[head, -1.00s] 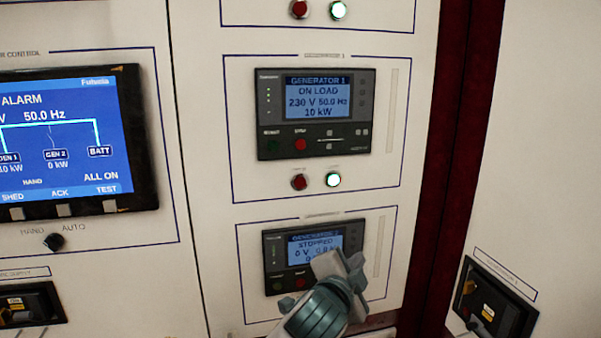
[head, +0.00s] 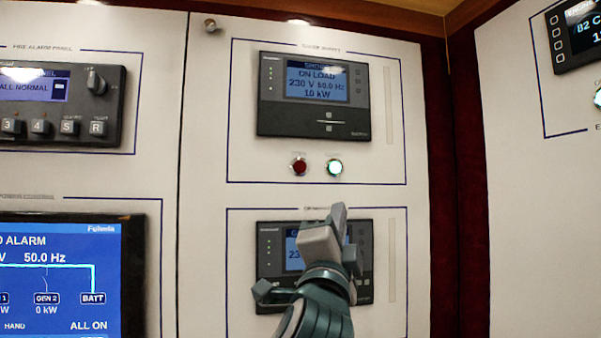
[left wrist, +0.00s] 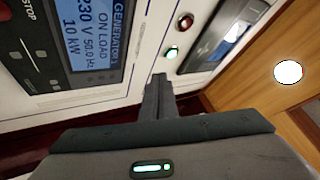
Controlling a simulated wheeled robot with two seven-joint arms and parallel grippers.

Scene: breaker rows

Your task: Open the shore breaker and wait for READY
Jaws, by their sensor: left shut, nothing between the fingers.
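The upper panel module (head: 314,120) in the head view reads ON LOAD, 230 V 50.0 Hz, 10 kW; its label and top screen line are too blurred to read surely. Below it are a red button (head: 300,166) and a lit white-green button (head: 335,167). Both also show in the left wrist view, the red (left wrist: 186,20) and the lit one (left wrist: 171,53). My left gripper (head: 336,212) is shut and empty, below the buttons and in front of the lower module, apart from the buttons. Its fingers also show in the left wrist view (left wrist: 158,85). My right gripper is out of view.
The lower module (head: 270,245) is partly hidden by my left gripper; the left wrist view reads its screen (left wrist: 92,38) as GENERATOR, ON LOAD. A fire alarm panel (head: 60,105) and a blue power display (head: 60,270) are at the left. A side wall (head: 520,200) stands at the right.

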